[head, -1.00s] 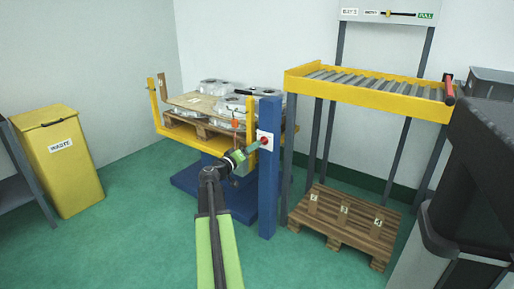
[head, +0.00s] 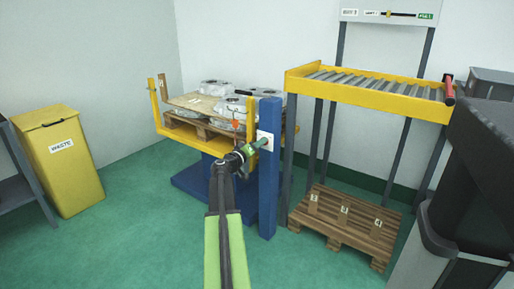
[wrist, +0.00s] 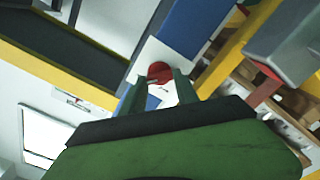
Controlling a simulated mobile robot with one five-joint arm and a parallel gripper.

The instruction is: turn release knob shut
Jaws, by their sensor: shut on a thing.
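The release knob (wrist: 159,71) is round and red, on a white plate on the blue post (head: 269,190). In the wrist view it sits between the tips of my gripper (wrist: 160,80), whose two fingers close on its sides. In the head view my gripper (head: 262,143) reaches the white plate (head: 265,135) and covers the knob. The wrist view is tilted, and I cannot tell which way the knob is turned.
A yellow lift table (head: 200,144) with a pallet of metal castings (head: 214,87) stands behind my arm. A roller conveyor (head: 370,86) is at right, with a wooden pallet (head: 340,232) below. A yellow waste bin (head: 64,165) is at left. Green floor is clear between.

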